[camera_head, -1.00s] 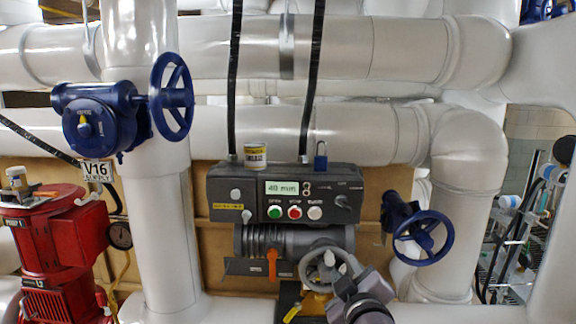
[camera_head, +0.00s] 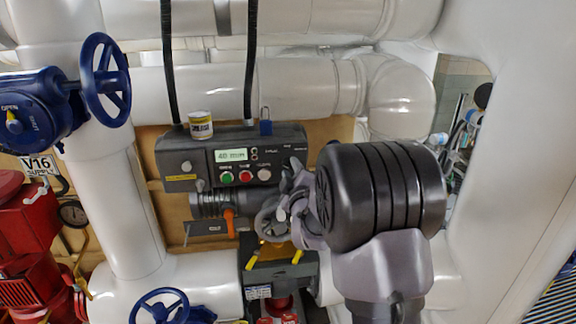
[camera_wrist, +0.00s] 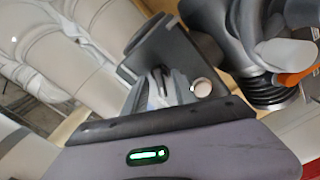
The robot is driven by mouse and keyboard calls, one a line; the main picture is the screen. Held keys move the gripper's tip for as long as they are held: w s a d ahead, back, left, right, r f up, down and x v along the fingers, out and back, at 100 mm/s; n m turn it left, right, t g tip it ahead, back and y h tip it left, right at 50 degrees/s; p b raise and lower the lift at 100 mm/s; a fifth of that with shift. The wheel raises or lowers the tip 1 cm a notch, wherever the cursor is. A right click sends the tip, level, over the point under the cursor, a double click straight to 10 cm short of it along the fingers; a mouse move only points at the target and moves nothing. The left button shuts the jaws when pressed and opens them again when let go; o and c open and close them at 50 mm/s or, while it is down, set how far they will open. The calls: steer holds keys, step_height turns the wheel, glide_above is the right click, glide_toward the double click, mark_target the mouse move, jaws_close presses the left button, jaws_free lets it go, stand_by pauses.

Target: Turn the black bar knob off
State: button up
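The grey control box (camera_head: 205,165) is fixed in front of the pipes, with a lit display (camera_head: 231,155) and green, red and white buttons. The black bar knob belongs at the right end of its face; in the head view my gripper and arm cover that spot, and I cannot make the knob out. My gripper (camera_head: 291,180) is in front of the box's right end, just right of the white button (camera_head: 264,175). Its fingers are too small and overlapped to tell open from shut. In the wrist view I cannot identify the knob or tell whether anything is touched.
Below the box are a ribbed actuator, an orange lever (camera_head: 229,222) and a grey handwheel (camera_head: 270,219) close to my wrist. Blue handwheels (camera_head: 105,80) and red equipment (camera_head: 30,220) are left.

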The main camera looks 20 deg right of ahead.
jaws_close()
steer(key=shift+f+b, duration=0.1)
steer(key=shift+b, duration=0.35)
steer(key=shift+m+b, duration=5.8)
steer(key=shift+b, duration=4.8)
steer(key=shift+a, duration=0.1)
